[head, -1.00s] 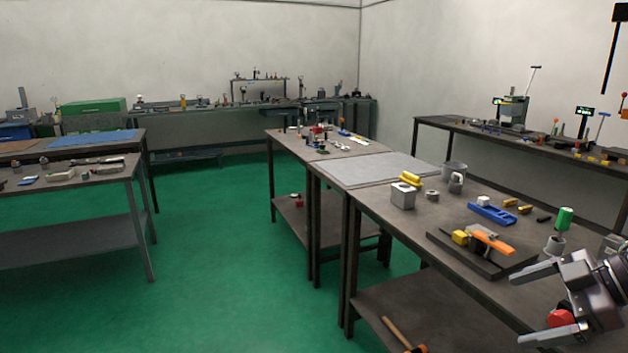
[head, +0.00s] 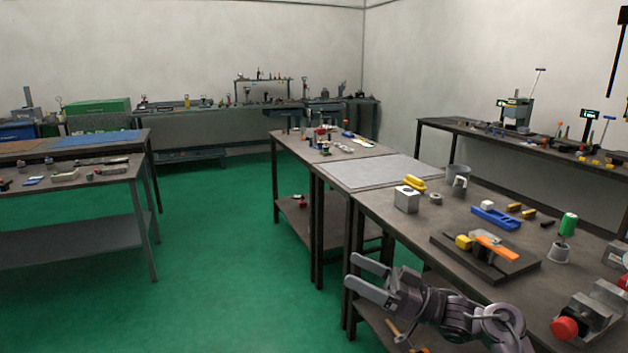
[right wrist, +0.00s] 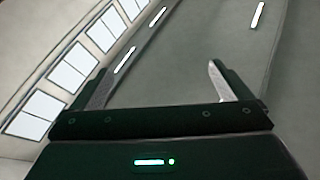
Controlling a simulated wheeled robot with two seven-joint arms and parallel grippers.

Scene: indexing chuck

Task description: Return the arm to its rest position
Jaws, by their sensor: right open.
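My right gripper (head: 369,281) is in the lower middle of the head view, left of the near table's front edge and over the green floor. Its two fingers are apart with nothing between them. In the right wrist view the open fingers (right wrist: 162,90) point toward windows and ceiling lights, with no object between them. My right arm reaches in from the bottom of the head view. My left gripper is in neither view. The indexing chuck (head: 590,318), a grey block with a red round part, appears to be at the table's lower right corner.
The near table (head: 405,235) holds a dark plate with an orange handle (head: 495,247), a blue tray (head: 495,218), a grey block (head: 407,200) and a green-topped tool (head: 568,225). A hammer lies on the shelf below. Green floor (head: 220,280) is clear to the left.

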